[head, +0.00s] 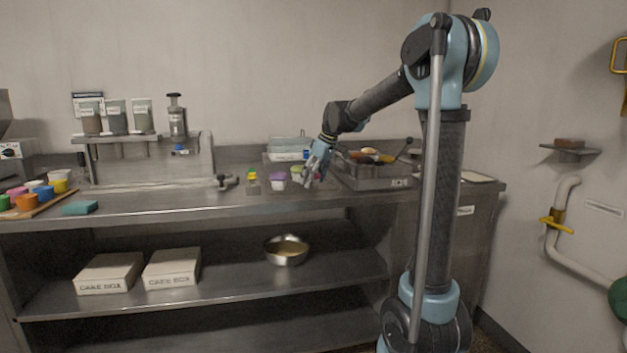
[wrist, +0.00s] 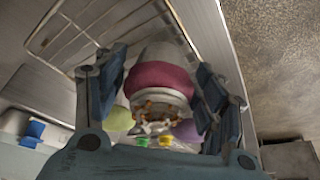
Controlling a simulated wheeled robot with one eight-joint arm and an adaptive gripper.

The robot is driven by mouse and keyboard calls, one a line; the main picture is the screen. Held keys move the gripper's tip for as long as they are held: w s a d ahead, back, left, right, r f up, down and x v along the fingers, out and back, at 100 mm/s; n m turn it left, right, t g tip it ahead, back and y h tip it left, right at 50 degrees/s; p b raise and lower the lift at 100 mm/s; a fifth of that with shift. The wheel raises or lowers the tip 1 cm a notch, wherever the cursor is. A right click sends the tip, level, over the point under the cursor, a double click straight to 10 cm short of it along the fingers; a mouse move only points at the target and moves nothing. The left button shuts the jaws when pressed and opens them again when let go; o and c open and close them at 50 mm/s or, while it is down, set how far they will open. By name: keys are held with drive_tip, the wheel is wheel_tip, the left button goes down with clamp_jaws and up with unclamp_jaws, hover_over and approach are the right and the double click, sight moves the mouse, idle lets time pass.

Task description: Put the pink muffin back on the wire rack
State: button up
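The pink muffin (wrist: 160,80), with a deep pink top and a pale grey cup, sits between the two fingers of my gripper (wrist: 163,75) in the wrist view. It nearly fills the gap, but I cannot tell whether the fingers press on it. The wire rack (wrist: 75,48) lies at the upper left of that view, partly behind the left finger. In the head view my gripper (head: 314,170) points down over the counter, left of the metal unit. The pink muffin is not clearly seen there.
A purple-topped muffin (head: 277,180) and a green-topped one (head: 296,172) stand just left of my gripper. A metal unit with food on top (head: 375,180) stands close on the right. A clear container (head: 287,146) is behind. The counter's middle left (head: 150,195) is free.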

drive_tip(key=shift+r, duration=0.1)
idle(0.3)
drive_tip(key=v, duration=1.2)
drive_tip(key=s+d+f+m+h, duration=0.1)
drive_tip(key=s+d+f+m, duration=0.2)
drive_tip(key=s+d+f, duration=0.5)
drive_tip(key=s+d+f+m+h, duration=0.1)
drive_tip(key=s+d+f+m, duration=0.3)
drive_tip(key=s, duration=0.7)
drive_tip(key=s+d+f+m+h, duration=0.1)
drive_tip(key=s+d+f, duration=0.3)
drive_tip(key=s+f, duration=0.5)
drive_tip(key=s+d+f+m+h, duration=0.1)
drive_tip(key=s+d+f+m, duration=0.3)
drive_tip(key=s+f, duration=0.5)
drive_tip(key=shift+d+f, duration=0.35)
drive_tip(key=shift+f, duration=0.4)
